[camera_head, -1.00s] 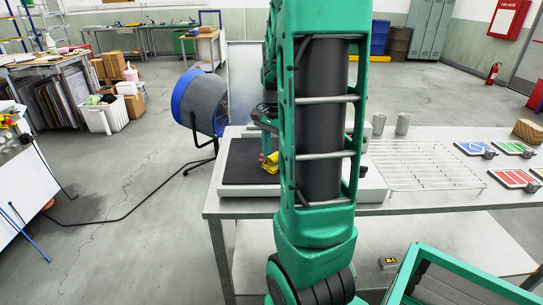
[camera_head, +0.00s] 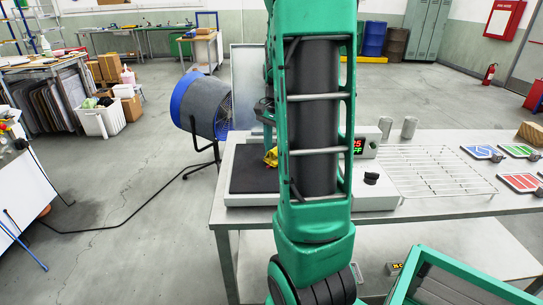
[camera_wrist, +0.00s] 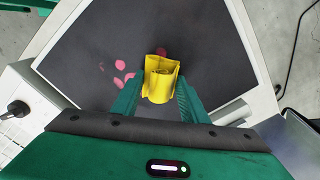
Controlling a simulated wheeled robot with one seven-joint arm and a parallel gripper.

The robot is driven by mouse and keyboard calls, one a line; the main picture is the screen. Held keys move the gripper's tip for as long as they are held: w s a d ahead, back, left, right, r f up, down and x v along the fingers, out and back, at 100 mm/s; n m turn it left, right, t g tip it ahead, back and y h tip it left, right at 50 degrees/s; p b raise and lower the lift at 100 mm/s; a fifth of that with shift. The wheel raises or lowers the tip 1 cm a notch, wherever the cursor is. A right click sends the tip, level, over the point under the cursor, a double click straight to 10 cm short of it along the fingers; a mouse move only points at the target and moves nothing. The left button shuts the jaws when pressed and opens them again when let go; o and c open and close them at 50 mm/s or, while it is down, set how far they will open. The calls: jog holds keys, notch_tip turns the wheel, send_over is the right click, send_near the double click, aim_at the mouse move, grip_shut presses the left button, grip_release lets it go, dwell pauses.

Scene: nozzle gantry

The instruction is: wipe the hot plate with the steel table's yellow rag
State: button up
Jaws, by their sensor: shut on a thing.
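The hot plate (camera_head: 252,178) has a black square top in a pale housing and lies on the steel table (camera_head: 430,207). The yellow rag (camera_wrist: 160,78) is bunched between the fingers of my gripper (camera_wrist: 158,92), which is shut on it. The rag is over the black top; I cannot tell whether it touches. In the wrist view, several pink-red spots (camera_wrist: 122,78) mark the top left of the rag, and another shows just beyond it. In the head view, only a bit of the rag (camera_head: 271,156) shows beside my arm, which hides the gripper and much of the plate.
A lit display (camera_head: 359,146) and a black knob (camera_head: 371,178) are on the housing's right side. A wire rack (camera_head: 435,170), two metal cylinders (camera_head: 408,128) and coloured cards (camera_head: 520,181) lie further right. A blue fan (camera_head: 202,105) stands behind the table's left end.

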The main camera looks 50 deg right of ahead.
jog(key=shift+w+d+r, duration=0.15)
jog(key=shift+w+r, duration=0.05)
jog(key=shift+r, duration=0.4)
jog(key=shift+w+d+r, duration=0.1)
jog(key=shift+w+r, duration=0.05)
jog(key=shift+r, duration=2.95)
jog(key=shift+a, duration=0.1)
